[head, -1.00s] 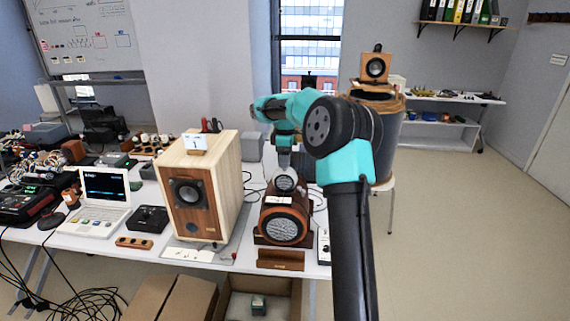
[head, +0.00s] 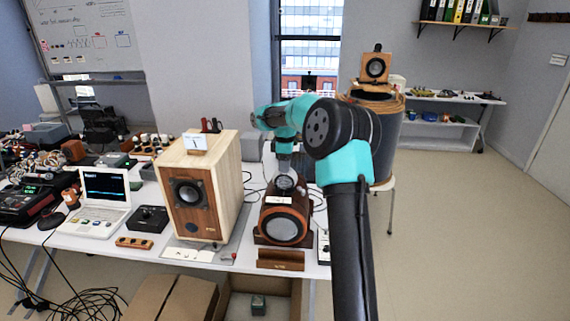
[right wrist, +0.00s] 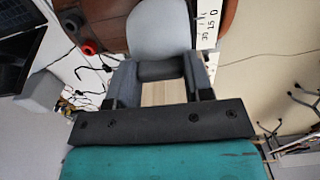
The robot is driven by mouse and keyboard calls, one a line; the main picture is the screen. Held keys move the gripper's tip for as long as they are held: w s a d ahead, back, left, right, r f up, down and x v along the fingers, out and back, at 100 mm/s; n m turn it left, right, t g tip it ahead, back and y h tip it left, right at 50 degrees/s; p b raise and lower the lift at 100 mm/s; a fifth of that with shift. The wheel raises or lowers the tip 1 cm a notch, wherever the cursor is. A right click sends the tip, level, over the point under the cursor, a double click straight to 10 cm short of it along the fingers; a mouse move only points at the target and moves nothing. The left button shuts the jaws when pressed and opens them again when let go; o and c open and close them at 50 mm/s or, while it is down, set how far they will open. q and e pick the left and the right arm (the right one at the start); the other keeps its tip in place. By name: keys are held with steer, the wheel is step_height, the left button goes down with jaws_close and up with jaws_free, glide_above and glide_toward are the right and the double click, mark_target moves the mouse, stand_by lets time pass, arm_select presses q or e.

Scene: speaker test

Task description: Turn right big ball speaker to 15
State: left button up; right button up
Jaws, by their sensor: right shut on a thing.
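The big ball speaker (head: 300,213) is a brown ball with a round grey grille facing forward, on a dark wooden base on the white table. A smaller grey rounded piece (head: 287,184) sits on top of it. My right gripper (head: 284,170) comes down from above and is shut on this grey piece. In the right wrist view the grey piece (right wrist: 160,30) lies between my right gripper's fingers (right wrist: 160,75). A white scale strip (right wrist: 207,35) with numbers including 15 and 30 stands beside the brown body (right wrist: 100,22). My left gripper is not in view.
A wooden box speaker (head: 190,195) stands close on the left. A small wooden block (head: 281,260) lies in front of the ball speaker, near the table edge. A laptop (head: 103,195) and a black control box (head: 148,218) are farther left. An open cardboard box (head: 235,305) is below the table.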

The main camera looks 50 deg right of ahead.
steer(key=shift+c, duration=0.5)
steer(key=shift+m, duration=1.5)
steer(key=o, duration=0.9)
step_height(320, 180, up, 18)
steer(key=shift+f, duration=0.25)
